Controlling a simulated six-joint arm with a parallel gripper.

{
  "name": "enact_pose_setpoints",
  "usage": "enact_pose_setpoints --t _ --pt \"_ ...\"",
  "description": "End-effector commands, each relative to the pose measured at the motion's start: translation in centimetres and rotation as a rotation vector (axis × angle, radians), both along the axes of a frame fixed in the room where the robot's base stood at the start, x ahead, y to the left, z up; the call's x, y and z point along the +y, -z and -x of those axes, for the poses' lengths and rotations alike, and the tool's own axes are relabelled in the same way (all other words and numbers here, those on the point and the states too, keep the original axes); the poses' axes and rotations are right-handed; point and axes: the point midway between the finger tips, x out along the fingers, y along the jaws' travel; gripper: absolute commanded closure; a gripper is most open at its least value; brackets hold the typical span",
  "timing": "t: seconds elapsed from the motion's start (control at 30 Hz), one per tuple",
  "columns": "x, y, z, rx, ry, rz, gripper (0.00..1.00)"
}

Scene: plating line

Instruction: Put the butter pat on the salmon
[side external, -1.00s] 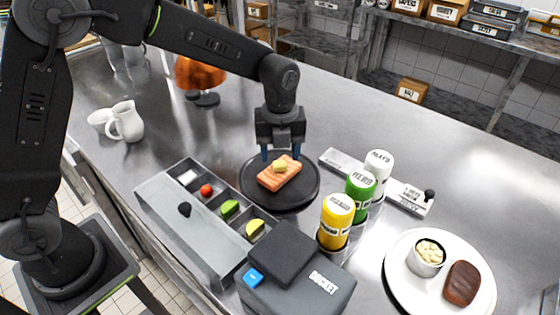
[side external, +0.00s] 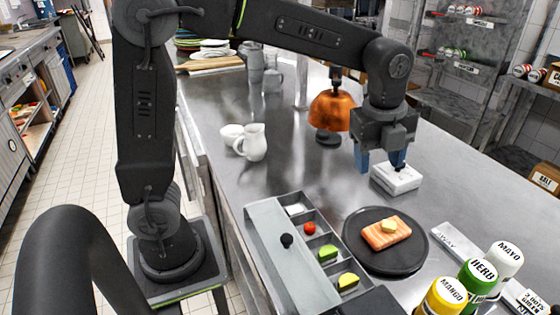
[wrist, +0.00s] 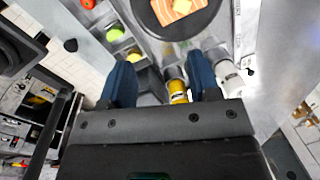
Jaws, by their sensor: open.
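The butter pat (side external: 388,226) is a small pale yellow block lying on top of the salmon (side external: 373,240), an orange, pale-striped fillet. The salmon rests on a round black plate (side external: 356,257). In the wrist view the butter pat (wrist: 182,5) and salmon (wrist: 164,13) show at the top edge, partly cut off. My gripper (side external: 380,160) is open and empty, apart from the salmon, beyond the plate in the side view. Its two blue fingers (wrist: 161,78) stand wide apart in the wrist view, with nothing held between them.
A lidded grey tray (side external: 268,250) with food compartments lies left of the plate. Mango (side external: 441,300), herb (side external: 478,282) and mayo (side external: 503,262) bottles stand at right. A white box (side external: 408,181) with a black knob sits near my gripper. A copper lamp (side external: 331,111) hangs behind.

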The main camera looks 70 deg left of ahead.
Motion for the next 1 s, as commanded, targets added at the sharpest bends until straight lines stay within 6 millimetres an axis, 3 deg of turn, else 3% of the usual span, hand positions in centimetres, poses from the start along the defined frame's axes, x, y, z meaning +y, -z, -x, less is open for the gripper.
enact_pose_setpoints --t 0.03,0.2,0.5,0.7,1.0 --pt "1.0 -1.1 1.8 -0.034 -0.144 0.023 0.44" --pt "3.5 -2.5 7.2 -0.128 -0.671 0.133 0.44" --pt "6.2 -1.2 15.4 -0.236 -1.479 0.407 0.44" --pt "6.7 -0.1 17.6 -0.252 -1.727 0.519 0.44" --pt "6.8 0.1 17.8 -0.250 -1.763 0.533 0.44"
